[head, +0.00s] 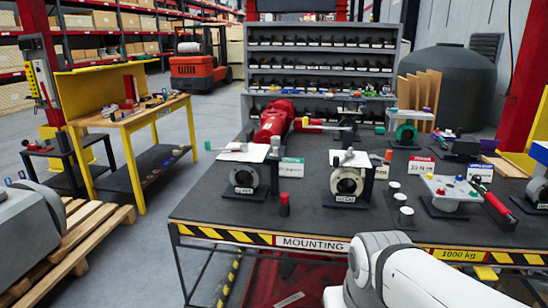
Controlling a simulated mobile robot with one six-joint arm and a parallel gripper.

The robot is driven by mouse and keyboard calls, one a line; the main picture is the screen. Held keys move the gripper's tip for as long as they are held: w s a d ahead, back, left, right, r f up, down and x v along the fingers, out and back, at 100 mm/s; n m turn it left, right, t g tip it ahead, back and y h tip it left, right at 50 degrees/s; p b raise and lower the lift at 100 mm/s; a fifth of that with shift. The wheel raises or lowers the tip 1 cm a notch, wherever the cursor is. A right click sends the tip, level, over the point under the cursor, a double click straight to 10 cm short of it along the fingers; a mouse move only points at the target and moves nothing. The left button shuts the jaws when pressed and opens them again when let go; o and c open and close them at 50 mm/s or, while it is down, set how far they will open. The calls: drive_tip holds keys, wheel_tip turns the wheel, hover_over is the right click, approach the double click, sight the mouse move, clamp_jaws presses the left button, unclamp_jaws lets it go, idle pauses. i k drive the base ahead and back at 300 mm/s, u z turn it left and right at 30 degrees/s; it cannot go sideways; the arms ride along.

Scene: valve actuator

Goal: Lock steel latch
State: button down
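I cannot make out a steel latch for certain at this size. Two round flanged valve bodies stand at the front of the dark mounting table (320,222). The left valve (244,178) has a pale top plate and a lever (226,147) with a green tip pointing left. The middle valve (347,182) has a pale top plate with a small grey knob (349,154) on it. Small labels at their bases are too small to read surely. My white arm shows at the bottom right; my gripper is not in view.
A small red-topped cylinder (284,204) stands between the two valves. Several short white-topped cylinders and a button panel (450,187) stand to the right. A red actuator (273,121) lies behind. A yellow workbench (129,122) and a pallet (76,236) are left, with open floor between.

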sight(275, 154)
drive_tip(key=u, duration=0.05)
drive_tip(key=k, duration=0.2)
drive_tip(key=z, duration=0.25)
drive_tip(key=i, duration=1.3)
drive_tip(key=u, duration=0.2)
